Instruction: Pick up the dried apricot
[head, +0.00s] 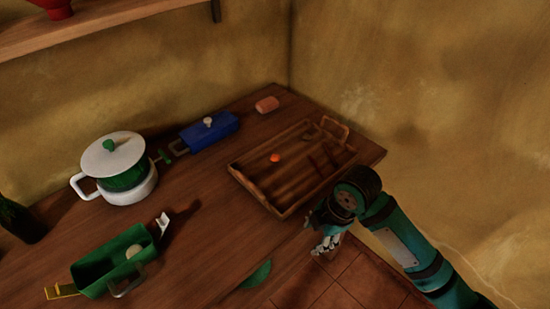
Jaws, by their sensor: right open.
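A small round orange piece, which looks like the dried apricot (275,158), lies inside the wooden tray (247,186) toward its left side. My right gripper (325,249) is open and empty. It hangs beyond the counter's front edge, below and to the right of the tray, apart from the apricot. The arm comes in from the lower right. My left gripper does not show.
A white pot with a lid (127,190), a blue box (209,132) and a pinkish block (267,104) stand along the back. A green box (110,263) is at front left. Bare wooden counter (215,210) lies left of the tray. Walls close the back and right.

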